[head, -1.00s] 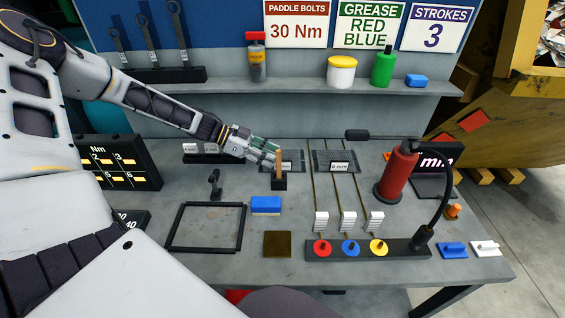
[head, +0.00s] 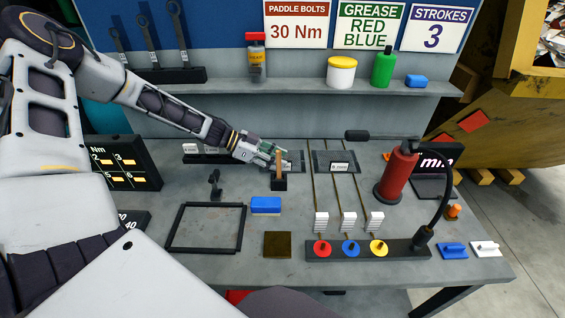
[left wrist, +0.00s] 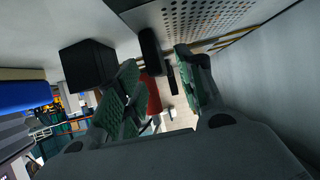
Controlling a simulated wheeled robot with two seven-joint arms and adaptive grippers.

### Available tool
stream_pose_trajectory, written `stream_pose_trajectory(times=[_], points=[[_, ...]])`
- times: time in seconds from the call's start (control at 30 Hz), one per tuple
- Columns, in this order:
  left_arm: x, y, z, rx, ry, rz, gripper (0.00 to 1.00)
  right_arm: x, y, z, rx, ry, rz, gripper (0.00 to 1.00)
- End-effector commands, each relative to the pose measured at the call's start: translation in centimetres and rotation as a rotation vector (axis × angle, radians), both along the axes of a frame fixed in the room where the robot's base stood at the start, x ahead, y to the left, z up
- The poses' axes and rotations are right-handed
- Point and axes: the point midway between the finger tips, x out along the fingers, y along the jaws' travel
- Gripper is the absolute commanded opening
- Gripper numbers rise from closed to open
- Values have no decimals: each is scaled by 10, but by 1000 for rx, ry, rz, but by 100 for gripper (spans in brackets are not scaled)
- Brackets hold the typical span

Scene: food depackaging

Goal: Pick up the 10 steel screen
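A dark flat screen (head: 298,158) lies at the back middle of the bench, largely hidden behind my left gripper (head: 281,158). A second dark screen (head: 335,156) with a small white label lies to its right; I cannot read the label surely. In the left wrist view, a perforated grey metal sheet (left wrist: 205,18) shows at the top, just beyond the fingers, with a black tab-like piece (left wrist: 150,52) near its edge. The fingers of my left gripper (left wrist: 158,85) are apart, with no clear contact on the sheet. My right gripper is not in view.
A wooden-handled tool stands in a black base (head: 279,184) close in front of the left gripper. A red cylinder (head: 395,175), blue block (head: 265,205), black frame (head: 168,229) and rods with white blocks occupy the bench. A shelf (head: 300,88) runs behind.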

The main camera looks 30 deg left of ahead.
Motion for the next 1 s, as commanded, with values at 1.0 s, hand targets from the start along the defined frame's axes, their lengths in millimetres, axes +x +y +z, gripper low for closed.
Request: stream_pose_trajectory(times=[1.0], points=[[10, -16, -10, 0, -1, 0, 26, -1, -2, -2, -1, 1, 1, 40]])
